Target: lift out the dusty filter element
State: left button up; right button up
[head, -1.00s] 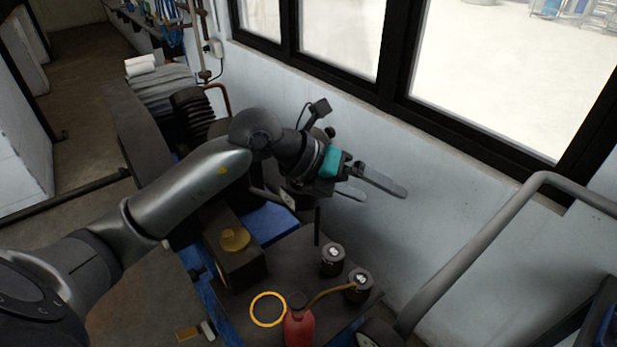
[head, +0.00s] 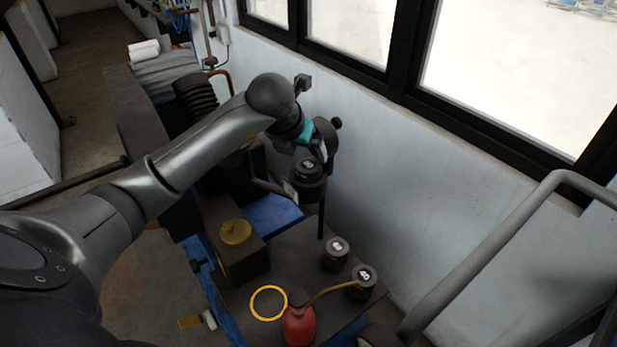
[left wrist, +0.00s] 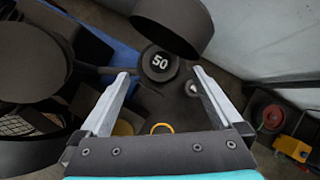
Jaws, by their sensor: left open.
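My left gripper (left wrist: 160,76) is open and empty, with its two pale fingers apart in the left wrist view. A dark round-topped cylinder marked 50 (left wrist: 159,63) shows beyond and between the fingertips. In the head view the gripper's teal band (head: 306,132) is above a dark cylinder with a white label (head: 308,178); the fingers are not clear there. A plain dark cylinder (left wrist: 174,22) is close at the top of the left wrist view. I cannot tell for sure which dark part is the dusty filter element. My right gripper is not in view.
Two labelled dark canisters (head: 335,252) (head: 364,281), a red oil can (head: 298,322) and a yellow ring (head: 268,303) are on the dark bench top. A brass cap (head: 235,232) sits on a block. The wall, windows and a grey rail (head: 480,255) bound the right.

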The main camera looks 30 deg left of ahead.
aim_at(308, 165)
pick_arm(q)
jog(key=shift+s+f+b+x, duration=0.1)
jog(key=shift+s+b+x, duration=0.1)
jog(key=shift+x, duration=1.45)
jog(key=shift+s+f+b+x, duration=0.1)
jog(key=shift+b+x, duration=0.1)
jog(key=shift+x, duration=1.4)
jog(key=shift+c, duration=0.2)
jog(key=c, duration=1.2)
jog(key=shift+r, duration=0.1)
jog(key=shift+c, duration=0.4)
